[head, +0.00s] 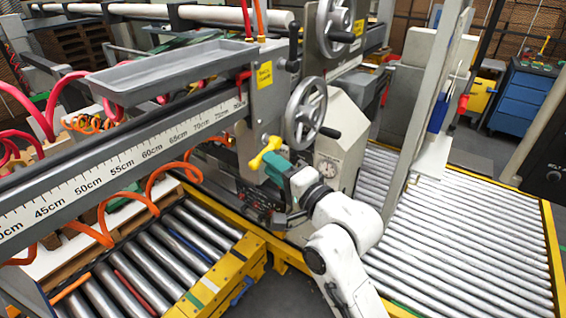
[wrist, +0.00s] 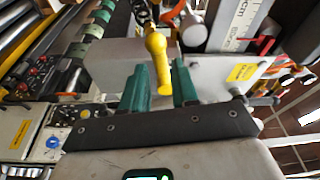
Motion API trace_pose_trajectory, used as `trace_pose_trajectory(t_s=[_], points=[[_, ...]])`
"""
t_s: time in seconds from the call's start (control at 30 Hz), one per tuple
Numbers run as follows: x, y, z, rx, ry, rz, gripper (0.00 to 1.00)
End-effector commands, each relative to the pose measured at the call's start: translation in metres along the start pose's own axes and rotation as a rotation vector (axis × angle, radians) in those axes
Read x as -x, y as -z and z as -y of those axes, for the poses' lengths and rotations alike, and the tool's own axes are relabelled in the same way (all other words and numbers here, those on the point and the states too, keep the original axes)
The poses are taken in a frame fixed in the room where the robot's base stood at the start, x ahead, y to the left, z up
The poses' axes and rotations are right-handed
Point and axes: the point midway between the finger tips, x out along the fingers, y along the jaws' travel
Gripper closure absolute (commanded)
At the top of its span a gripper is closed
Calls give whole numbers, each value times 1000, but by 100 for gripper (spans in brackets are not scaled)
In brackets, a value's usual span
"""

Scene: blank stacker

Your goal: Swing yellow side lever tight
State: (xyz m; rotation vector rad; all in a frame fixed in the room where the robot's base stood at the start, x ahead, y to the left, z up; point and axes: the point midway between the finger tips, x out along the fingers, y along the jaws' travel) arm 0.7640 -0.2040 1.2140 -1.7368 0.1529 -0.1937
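The yellow side lever (head: 265,152) sticks out from the grey machine frame, below the handwheel. My gripper (head: 277,168) is at the lever's lower right end in the head view. A gap shows beside the knob, and no firm hold is visible. I cannot tell how deep the knob sits between the fingers.
A spoked handwheel (head: 304,113) is just above and right of the lever. The ruler beam (head: 120,160) runs to the left, with orange coiled hoses (head: 150,190) below it. Roller conveyors (head: 460,240) lie on both sides. A grey tray (head: 170,68) sits above the beam.

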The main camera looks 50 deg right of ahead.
Motion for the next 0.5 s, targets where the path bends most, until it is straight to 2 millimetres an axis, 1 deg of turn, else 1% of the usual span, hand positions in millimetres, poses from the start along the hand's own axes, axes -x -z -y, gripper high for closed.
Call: trace_pose_trajectory(t_s=[0.5], points=[[-32, 0, -2, 13, 1, 1, 71]])
